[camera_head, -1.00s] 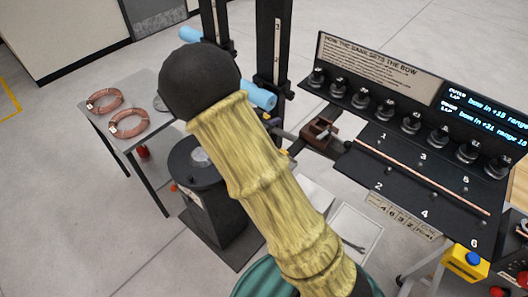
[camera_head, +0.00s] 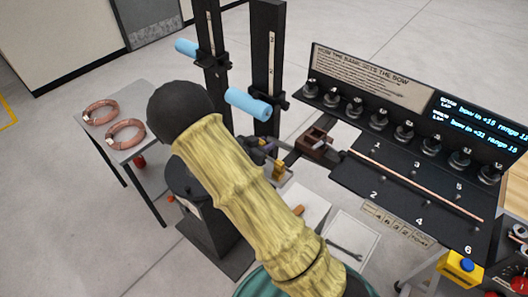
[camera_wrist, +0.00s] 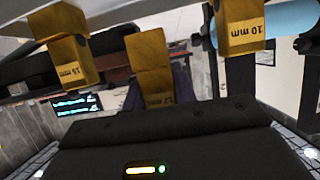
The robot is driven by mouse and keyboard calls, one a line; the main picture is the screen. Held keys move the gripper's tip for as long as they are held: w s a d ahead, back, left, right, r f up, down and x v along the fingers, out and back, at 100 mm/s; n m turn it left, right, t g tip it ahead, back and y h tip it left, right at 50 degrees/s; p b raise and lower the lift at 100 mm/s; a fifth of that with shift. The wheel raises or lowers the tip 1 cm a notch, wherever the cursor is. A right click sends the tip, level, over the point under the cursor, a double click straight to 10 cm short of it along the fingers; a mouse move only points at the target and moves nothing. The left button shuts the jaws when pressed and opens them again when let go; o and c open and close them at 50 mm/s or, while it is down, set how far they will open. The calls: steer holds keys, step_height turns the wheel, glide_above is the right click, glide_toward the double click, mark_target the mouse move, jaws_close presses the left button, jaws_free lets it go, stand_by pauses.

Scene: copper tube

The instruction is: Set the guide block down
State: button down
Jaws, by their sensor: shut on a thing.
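In the wrist view my gripper (camera_wrist: 158,92) is shut on a brass-yellow guide block (camera_wrist: 150,60) marked 12 mm, its dark purplish fingers on either side. Two similar blocks show beside it and apart from it: one marked 15 mm (camera_wrist: 68,55) at the left and one marked 10 mm (camera_wrist: 240,28) at the right. What lies under the held block is hidden. In the head view my sleeved arm covers much of the middle, and a small yellow block (camera_head: 279,171) shows just right of it; I cannot tell which block this is.
Black posts (camera_head: 268,60) carry blue rollers (camera_head: 248,103) near the arm. A brown clamp (camera_head: 314,142) and a black panel with a copper tube (camera_head: 415,180) stand at the right. Copper coils (camera_head: 124,134) lie on the left table (camera_head: 140,90). A white tray (camera_head: 350,240) lies in front.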

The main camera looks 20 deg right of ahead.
steer(key=shift+f+p, duration=0.6)
steer(key=shift+f, duration=1.4)
steer(key=shift+f, duration=0.15)
steer(key=c, duration=1.1)
jaws_free()
steer(key=shift+s+a+r, duration=0.1)
steer(key=shift+r, duration=0.1)
steer(key=b+v, duration=0.3)
steer(key=v, duration=0.8)
steer(key=shift+s+a, duration=0.25)
